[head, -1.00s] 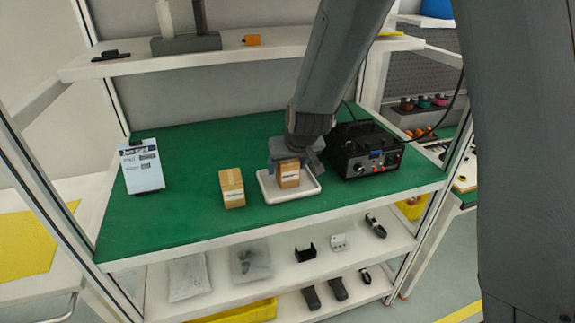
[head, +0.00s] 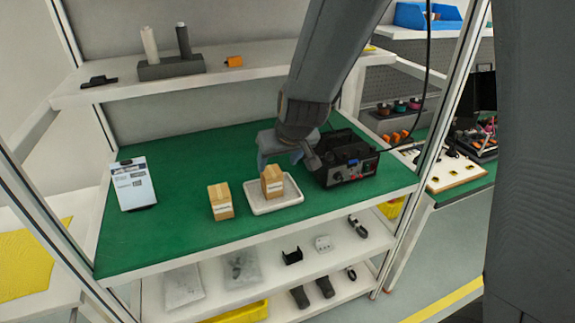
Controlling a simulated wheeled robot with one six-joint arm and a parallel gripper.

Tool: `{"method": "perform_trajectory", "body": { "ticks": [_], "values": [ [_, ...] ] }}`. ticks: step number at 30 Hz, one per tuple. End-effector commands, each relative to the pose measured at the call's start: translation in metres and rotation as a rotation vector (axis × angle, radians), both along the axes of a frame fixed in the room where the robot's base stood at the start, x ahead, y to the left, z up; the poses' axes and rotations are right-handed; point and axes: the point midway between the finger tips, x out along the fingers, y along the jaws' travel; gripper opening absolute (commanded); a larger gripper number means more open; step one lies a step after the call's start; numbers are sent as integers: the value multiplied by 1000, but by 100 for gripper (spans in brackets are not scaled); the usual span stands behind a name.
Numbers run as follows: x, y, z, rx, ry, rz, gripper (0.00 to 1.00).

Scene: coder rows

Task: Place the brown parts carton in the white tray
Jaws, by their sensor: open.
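One brown parts carton (head: 272,182) stands upright inside the white tray (head: 285,205) on the green bench mat. A second brown carton (head: 221,202) stands on the mat just left of the tray, apart from it. My gripper (head: 288,160) is open, above and slightly behind the carton in the tray. It looks clear of that carton, though one jaw is close to its top in the picture.
A black box with knobs and a cable (head: 348,160) stands right of the tray, close to my gripper. A white shelf (head: 215,77) runs above the bench. The mat's front left is clear.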

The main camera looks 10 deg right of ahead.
Motion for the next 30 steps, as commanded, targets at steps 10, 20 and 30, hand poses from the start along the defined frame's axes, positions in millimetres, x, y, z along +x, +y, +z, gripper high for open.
{"method": "perform_trajectory", "body": {
  "ticks": [10, 20, 30],
  "values": [
    [-78, -88, 0, -14, 183, -137, 62],
    [-169, -155, -5, -50, 367, -283, 62],
    [-168, -154, -11, -51, 371, -281, 62]
  ]
}}
